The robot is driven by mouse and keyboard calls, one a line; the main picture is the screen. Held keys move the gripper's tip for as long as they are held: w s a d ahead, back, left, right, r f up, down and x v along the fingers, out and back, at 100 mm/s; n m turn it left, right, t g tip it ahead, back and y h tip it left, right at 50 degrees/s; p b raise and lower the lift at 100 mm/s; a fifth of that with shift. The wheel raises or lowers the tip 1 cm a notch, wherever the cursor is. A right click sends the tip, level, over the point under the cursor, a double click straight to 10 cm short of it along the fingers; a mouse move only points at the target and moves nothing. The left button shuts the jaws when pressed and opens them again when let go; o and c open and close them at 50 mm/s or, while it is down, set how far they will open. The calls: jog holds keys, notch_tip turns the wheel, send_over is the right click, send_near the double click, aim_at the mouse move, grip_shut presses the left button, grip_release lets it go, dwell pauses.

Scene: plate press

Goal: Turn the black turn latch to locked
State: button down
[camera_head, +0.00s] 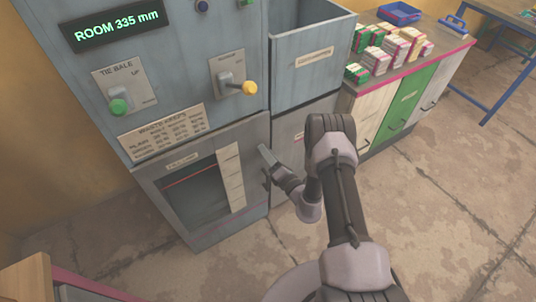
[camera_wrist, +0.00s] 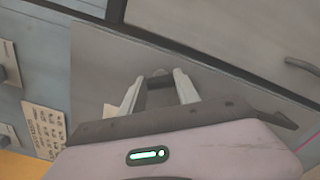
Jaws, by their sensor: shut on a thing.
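The black turn latch (camera_wrist: 158,80) shows in the wrist view as a small dark piece on a plain grey panel. My gripper (camera_wrist: 158,88) is shut on it, with one pale finger on each side. The fingers hide part of the latch, so I cannot tell which way it points or whether it is locked. In the head view my gripper (camera_head: 266,172) is at the right side of the press's lower front, beside the filling door. The latch itself is too small and too covered to make out there.
The filling door (camera_head: 229,178) has a dark window. Above it are a green-knobbed lever (camera_head: 118,105) and a yellow-knobbed lever (camera_head: 237,87). An open grey-blue bin (camera_head: 310,75) stands right of the press. A cabinet (camera_head: 410,100) with stacked bundles is further right.

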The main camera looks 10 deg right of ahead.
jog(key=m, duration=0.6)
jog(key=shift+f, duration=0.2)
jog(key=shift+m, duration=0.4)
jog(key=c, duration=0.9)
grip_release()
jog(key=p+v, duration=0.5)
jog(key=v, duration=1.2)
jog(key=shift+s+r, duration=0.1)
jog(key=shift+s, duration=0.1)
